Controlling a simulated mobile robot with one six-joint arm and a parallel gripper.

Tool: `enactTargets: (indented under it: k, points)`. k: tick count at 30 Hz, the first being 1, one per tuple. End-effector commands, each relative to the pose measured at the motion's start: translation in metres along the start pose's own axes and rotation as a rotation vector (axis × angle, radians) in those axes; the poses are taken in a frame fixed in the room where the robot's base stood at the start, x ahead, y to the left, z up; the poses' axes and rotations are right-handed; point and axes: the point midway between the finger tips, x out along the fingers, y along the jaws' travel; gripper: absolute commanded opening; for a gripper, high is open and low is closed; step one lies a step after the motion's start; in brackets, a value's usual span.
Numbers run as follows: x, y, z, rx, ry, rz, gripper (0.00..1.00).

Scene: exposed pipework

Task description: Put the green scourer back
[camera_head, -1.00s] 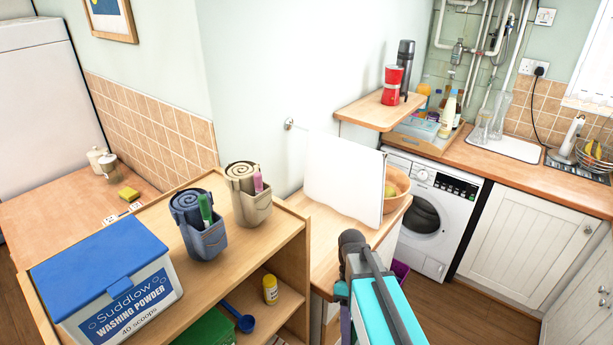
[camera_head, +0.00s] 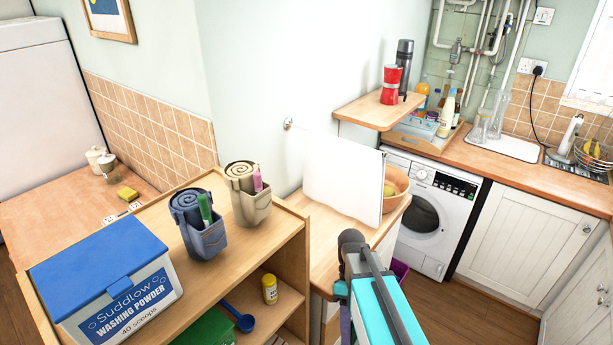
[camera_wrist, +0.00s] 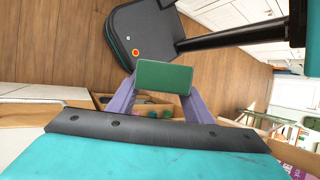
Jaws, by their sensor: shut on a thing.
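In the wrist view my gripper (camera_wrist: 164,84) has its two purple fingers shut on the green scourer (camera_wrist: 165,76), a flat rectangular block with a paler rim. The scourer is held in the air, its green face towards the camera. In the head view the teal and grey arm rises at the bottom centre. There the fingers and the scourer are hidden.
A wooden shelf unit (camera_head: 286,231) carries a washing powder box (camera_head: 108,277) and two caddies with rolled cloths (camera_head: 199,222). A white board (camera_head: 343,178) stands upright beside a wooden bowl (camera_head: 397,183).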

Motion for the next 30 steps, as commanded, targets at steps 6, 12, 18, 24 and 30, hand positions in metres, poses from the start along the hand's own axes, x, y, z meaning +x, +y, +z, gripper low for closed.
enactTargets:
  k: [6, 12, 18, 24, 30]
  points:
    - [0.0000, -0.0002, -0.0002, -0.001, -0.001, 0.000, 0.22]
    - [0.0000, -0.0003, -0.0002, -0.001, -0.001, 0.001, 0.22]
    - [0.0004, -0.0009, 0.0003, -0.001, -0.001, 0.001, 0.22]
    - [0.0019, -0.0028, 0.0047, 0.000, 0.000, 0.000, 0.22]
    - [0.0047, -0.0080, 0.0096, 0.001, 0.001, 0.000, 0.22]
